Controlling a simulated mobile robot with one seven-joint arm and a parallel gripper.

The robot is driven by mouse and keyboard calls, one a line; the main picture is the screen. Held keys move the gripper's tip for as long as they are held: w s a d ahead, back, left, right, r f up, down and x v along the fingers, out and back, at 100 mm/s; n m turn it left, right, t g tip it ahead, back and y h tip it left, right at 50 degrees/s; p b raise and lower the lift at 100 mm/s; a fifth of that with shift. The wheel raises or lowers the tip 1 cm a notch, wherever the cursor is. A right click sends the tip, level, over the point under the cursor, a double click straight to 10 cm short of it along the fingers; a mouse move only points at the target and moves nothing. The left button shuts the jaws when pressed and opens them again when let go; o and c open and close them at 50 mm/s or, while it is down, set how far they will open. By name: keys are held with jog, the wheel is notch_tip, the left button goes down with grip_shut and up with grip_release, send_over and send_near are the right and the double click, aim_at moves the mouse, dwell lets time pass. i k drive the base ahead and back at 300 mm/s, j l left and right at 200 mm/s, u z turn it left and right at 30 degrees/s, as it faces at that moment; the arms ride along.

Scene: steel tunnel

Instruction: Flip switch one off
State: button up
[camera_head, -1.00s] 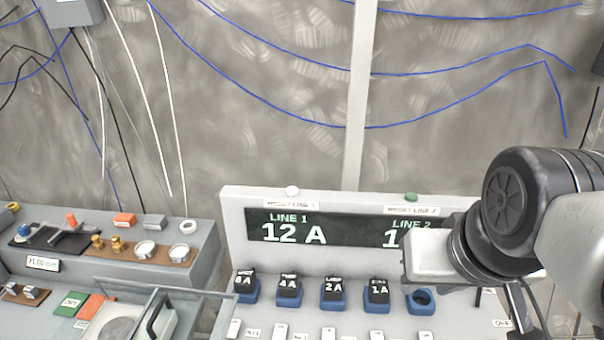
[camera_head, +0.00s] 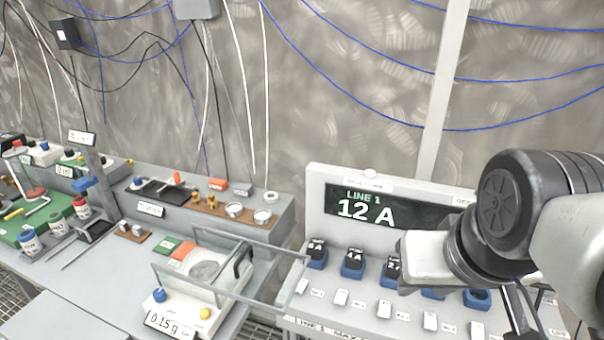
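A light grey panel (camera_head: 314,187) on the right has a dark display (camera_head: 385,207) reading "LINE 1 12 A". Below it is a row of blue sockets with black labelled blocks, such as the 4 A block (camera_head: 354,256). A row of small white switches runs in front of them. The leftmost switch (camera_head: 301,286) is probably switch one; its label is too small to read. My gripper (camera_head: 427,262) is at the right, in front of the panel, covering part of the display and sockets. Its fingers cannot be made out.
Left of the panel stands a scale (camera_head: 178,298) reading 0.15 g, with a clear frame reaching toward the panel. Behind it is a grey console (camera_head: 270,222) with dials. A green tray (camera_head: 38,228) with bottles is at far left. Cables hang on the wall.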

aim_at(302, 285)
jog(key=k+j+u, duration=0.2)
jog(key=u, duration=0.3)
jog(key=j+z, duration=0.25)
jog(key=j, duration=0.15)
jog(key=j+z, duration=0.25)
jog(key=j, duration=0.15)
jog(key=z, duration=1.05)
jog(key=u, duration=1.05)
jog(key=i+u, duration=0.1)
jog(key=u, duration=0.25)
jog(key=i+l+z, duration=0.1)
jog(key=z, duration=0.15)
jog(key=l, duration=0.1)
